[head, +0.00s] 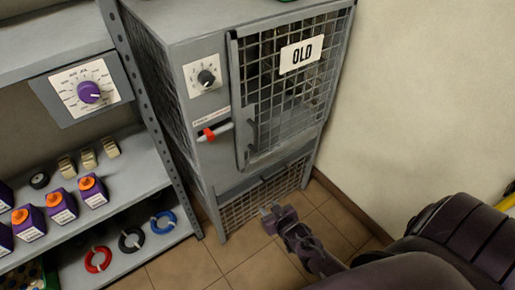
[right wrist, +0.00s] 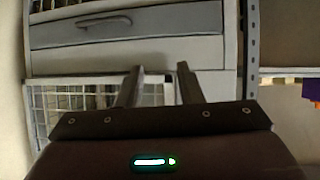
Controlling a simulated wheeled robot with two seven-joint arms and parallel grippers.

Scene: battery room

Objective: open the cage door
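The grey cage (head: 210,160) stands by the wall in the head view. A dark upright handle (head: 251,136) is on the door's left side. A lever with a red part (head: 213,132) is on the cage front, left of the door. My right gripper (head: 274,215) is low, before the lower mesh panel, apart from door and handle. In the right wrist view its fingers (right wrist: 160,68) are spread and empty, with a grey panel and bar handle (right wrist: 104,22) beyond. My left gripper is out of view.
A dial (head: 206,77) is on the cage front. A cream wall (head: 430,90) closes off the right. The tiled floor (head: 240,250) before the cage is clear.

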